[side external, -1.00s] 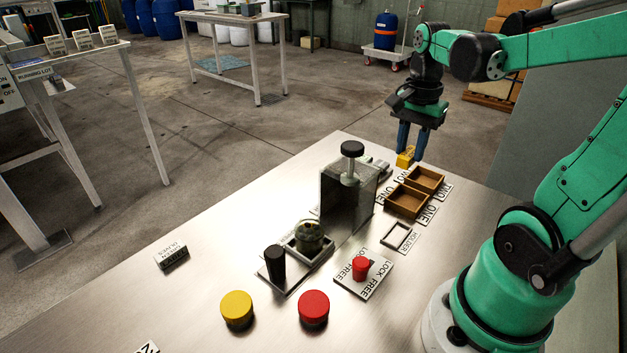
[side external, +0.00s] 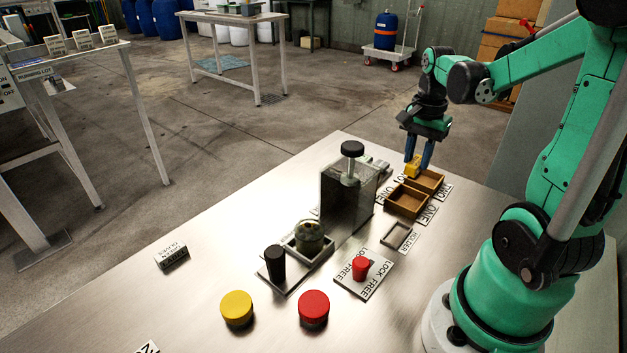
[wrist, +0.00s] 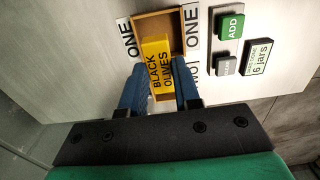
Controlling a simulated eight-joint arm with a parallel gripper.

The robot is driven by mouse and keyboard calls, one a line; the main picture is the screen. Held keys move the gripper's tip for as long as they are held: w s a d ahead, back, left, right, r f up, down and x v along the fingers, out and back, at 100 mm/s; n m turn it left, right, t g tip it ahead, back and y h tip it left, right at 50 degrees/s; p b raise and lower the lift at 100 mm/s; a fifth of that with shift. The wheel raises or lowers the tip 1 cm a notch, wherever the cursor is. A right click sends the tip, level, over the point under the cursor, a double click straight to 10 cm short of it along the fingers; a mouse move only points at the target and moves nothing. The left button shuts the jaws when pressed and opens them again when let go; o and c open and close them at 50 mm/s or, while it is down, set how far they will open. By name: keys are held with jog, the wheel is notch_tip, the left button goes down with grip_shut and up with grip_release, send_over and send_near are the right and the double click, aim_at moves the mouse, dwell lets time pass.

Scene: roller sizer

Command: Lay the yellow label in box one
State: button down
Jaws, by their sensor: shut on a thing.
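The yellow label (side external: 411,168) is gripped between the blue fingers of my gripper (side external: 418,164), above and beside the far wooden box two (side external: 429,179). In the wrist view the label (wrist: 156,63), printed BLACK OLIVES, shows between the fingertips of my gripper (wrist: 161,78) and overlaps the view of box one. Box one (side external: 407,200) is the nearer brown box, open and empty in the side view, with a ONE sign beside it. In the wrist view box one (wrist: 168,20) has ONE signs on both sides. Box two is mostly hidden there behind my gripper.
A metal block with a black knob (side external: 352,149) stands left of the boxes. ADD (wrist: 231,26) and another button sit right of box one in the wrist view.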

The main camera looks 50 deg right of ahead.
aim_at(406, 204)
jog(key=shift+f, duration=4.15)
jog(key=c, duration=0.9)
grip_release()
jog(key=shift+f, duration=0.1)
notch_tip(406, 204, up, 12)
jog(key=shift+r, duration=0.15)
